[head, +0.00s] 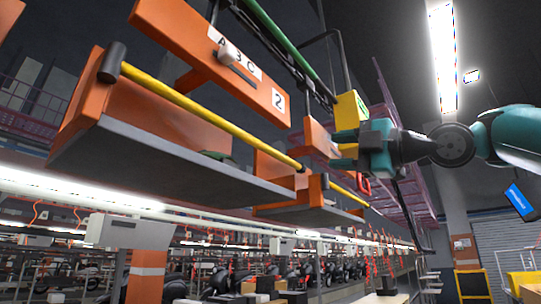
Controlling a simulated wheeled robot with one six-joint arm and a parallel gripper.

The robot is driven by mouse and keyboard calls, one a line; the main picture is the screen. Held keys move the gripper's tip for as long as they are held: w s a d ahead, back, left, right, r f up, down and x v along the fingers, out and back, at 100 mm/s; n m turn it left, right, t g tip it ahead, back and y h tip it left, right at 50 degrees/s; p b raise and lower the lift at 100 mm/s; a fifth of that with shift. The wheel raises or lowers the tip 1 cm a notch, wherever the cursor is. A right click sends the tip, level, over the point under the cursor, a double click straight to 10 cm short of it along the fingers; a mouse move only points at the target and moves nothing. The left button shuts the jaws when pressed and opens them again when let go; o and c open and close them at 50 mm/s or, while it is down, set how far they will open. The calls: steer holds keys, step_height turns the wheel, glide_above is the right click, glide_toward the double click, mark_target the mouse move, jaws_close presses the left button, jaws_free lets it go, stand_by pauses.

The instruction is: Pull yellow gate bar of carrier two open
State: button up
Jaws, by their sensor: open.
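Carrier two (112,140) hangs at the left, an orange tray with a grey underside and a plate marked "A B C" and "2" (278,99). Its yellow gate bar (205,114) runs along the near side, from a dark knob (112,62) at upper left down toward the right. The bar lies across the tray's open side. My teal gripper (343,150) is open at the right, pointing left. It appears empty and apart from the bar, to the right of the bar's far end. The depth between them is hard to tell.
Another orange carrier (290,212) with its own yellow bar (350,196) hangs behind, below my gripper. A yellow box (350,112) is just above the gripper. Green rail (285,45) runs overhead. Shelves and benches fill the floor below.

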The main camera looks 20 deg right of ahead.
mark_target(280, 155)
steer(key=p+x, duration=0.4)
steer(key=x, duration=0.3)
steer(key=p+x, duration=0.4)
steer(key=x, duration=0.4)
steer(key=shift+w+a+r, duration=0.15)
steer(key=shift+a+r, duration=0.1)
steer(key=shift+w+a+p, duration=0.4)
steer(key=shift+w, duration=0.15)
steer(key=shift+f, duration=0.1)
steer(key=shift+c, duration=0.3)
jaws_close()
